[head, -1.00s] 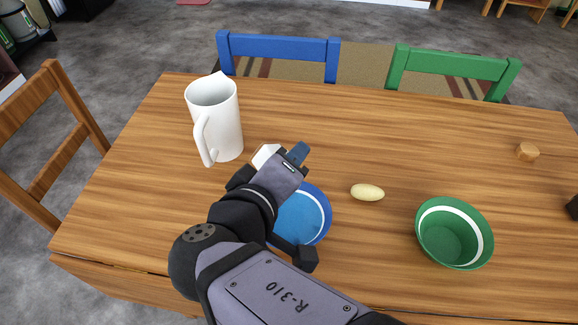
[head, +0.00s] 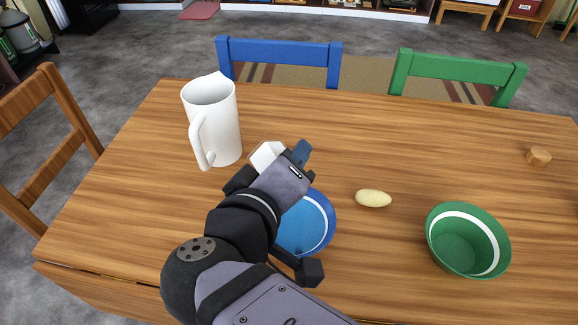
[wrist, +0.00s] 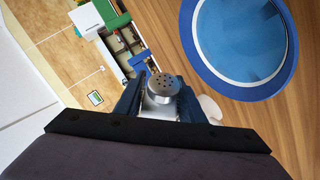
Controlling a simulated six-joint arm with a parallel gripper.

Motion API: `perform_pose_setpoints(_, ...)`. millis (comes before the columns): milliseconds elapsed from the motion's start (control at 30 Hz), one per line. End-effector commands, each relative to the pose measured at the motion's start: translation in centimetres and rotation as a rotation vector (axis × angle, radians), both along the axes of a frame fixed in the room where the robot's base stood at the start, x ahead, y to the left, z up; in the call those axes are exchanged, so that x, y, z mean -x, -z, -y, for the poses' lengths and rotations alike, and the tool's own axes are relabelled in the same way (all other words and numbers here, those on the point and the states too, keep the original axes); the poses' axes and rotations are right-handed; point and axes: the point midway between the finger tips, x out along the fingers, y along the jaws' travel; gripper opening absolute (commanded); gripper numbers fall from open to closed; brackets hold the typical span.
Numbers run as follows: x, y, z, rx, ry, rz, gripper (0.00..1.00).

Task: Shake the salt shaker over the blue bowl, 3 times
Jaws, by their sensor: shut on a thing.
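My gripper (head: 284,158) is shut on the salt shaker (head: 267,154), whose white body shows at the fingers in the head view. In the wrist view the shaker's metal cap with holes (wrist: 163,86) sits between the blue fingers, facing the camera. The blue bowl (head: 325,222) stands on the table under and to the right of my gripper, partly hidden by my arm. In the wrist view the blue bowl (wrist: 196,60) is at upper right, apart from the shaker. I cannot tell whether the shaker is directly over the bowl.
A white pitcher (head: 213,122) stands left of my gripper. A pale yellow oval thing (head: 373,198) lies right of the blue bowl, with a green bowl (head: 438,238) further right. A small brown block (head: 539,156) lies at far right. The table's back middle is clear.

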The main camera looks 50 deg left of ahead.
Motion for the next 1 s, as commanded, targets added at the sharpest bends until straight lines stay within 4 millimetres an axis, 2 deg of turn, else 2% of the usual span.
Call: perform_pose_setpoints(1000,0.0,-0.11,-0.19,-0.122,0.0,0.0,0.09)
